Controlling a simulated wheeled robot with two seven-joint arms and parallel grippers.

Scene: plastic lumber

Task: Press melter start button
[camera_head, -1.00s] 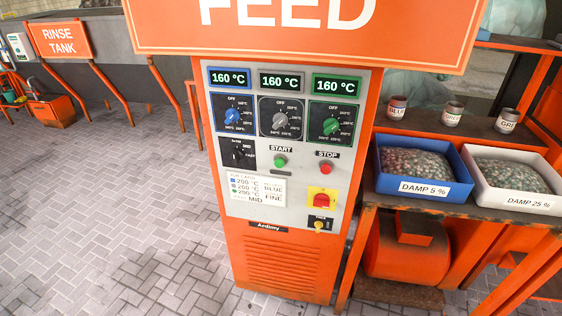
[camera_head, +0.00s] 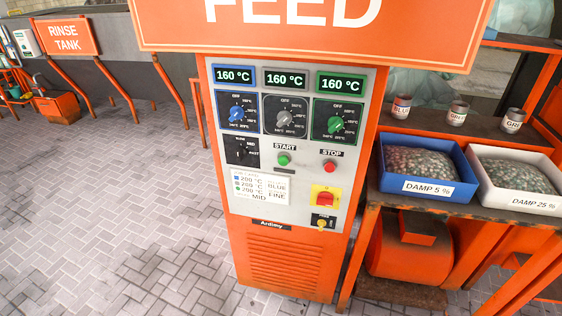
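The melter control panel (camera_head: 300,180) is on the front of an orange cabinet in the middle of the view. The green start button (camera_head: 284,160) sits under the START label (camera_head: 285,147). The red stop button (camera_head: 330,166) is to its right under the STOP label (camera_head: 331,153). Three displays along the top read 160 °C. Blue (camera_head: 237,113), grey (camera_head: 285,117) and green (camera_head: 336,124) dials sit below them. Neither of my grippers shows in the view.
An orange FEED sign (camera_head: 310,30) overhangs the panel. To the right, a blue tray (camera_head: 428,187) and a white tray (camera_head: 517,199) of pellets stand on a bench with several small cups behind. The paved floor (camera_head: 120,220) on the left is clear.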

